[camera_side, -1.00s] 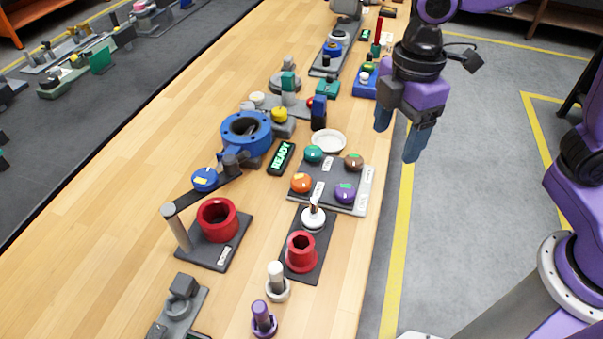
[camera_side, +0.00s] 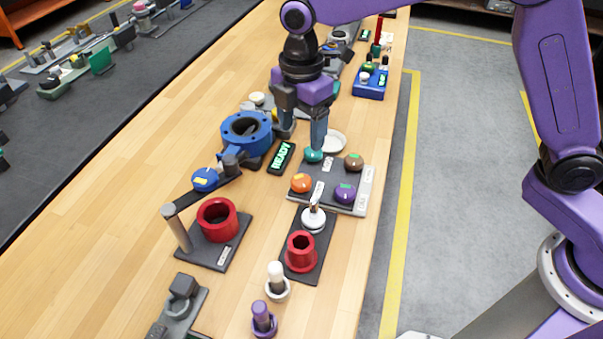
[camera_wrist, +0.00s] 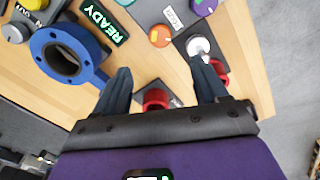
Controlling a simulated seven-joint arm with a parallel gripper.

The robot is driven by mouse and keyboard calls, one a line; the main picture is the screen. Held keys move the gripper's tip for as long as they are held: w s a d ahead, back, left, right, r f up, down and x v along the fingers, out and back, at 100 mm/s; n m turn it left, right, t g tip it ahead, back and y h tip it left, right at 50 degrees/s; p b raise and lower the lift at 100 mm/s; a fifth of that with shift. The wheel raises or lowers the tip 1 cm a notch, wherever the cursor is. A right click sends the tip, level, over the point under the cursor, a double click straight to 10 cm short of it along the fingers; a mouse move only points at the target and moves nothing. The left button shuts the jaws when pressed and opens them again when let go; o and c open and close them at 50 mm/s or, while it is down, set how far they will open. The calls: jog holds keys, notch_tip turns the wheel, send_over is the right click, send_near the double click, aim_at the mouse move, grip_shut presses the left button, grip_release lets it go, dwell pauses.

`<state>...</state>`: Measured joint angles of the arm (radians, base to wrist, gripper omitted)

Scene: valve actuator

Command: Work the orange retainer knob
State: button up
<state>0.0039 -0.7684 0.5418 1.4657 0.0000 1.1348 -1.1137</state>
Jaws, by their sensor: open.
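The orange knob (camera_side: 301,183) sits at the near left corner of a dark grey plate (camera_side: 323,178), with teal (camera_side: 314,155), brown (camera_side: 354,162) and purple (camera_side: 345,192) knobs on the same plate. In the wrist view the orange knob (camera_wrist: 160,36) shows beyond my fingertips, between them and the top edge. My gripper (camera_side: 302,138) hangs fingers down, open and empty, above the bench near the far side of the knob plate. In the wrist view my gripper (camera_wrist: 160,66) has its two fingers well apart, with nothing between them touching.
The blue flanged ring (camera_side: 246,132) and its lever arm stand left of the knob plate. A READY display (camera_side: 281,158) lies between them. A white-capped post (camera_side: 314,217) and a red hex socket (camera_side: 301,251) stand nearer. A white dish (camera_side: 328,140) lies behind.

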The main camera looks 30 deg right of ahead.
aim_at(302, 180)
notch_tip(302, 180, down, 13)
jog(key=shift+r, duration=0.1)
dwell(0.3)
jog(key=c, duration=1.1)
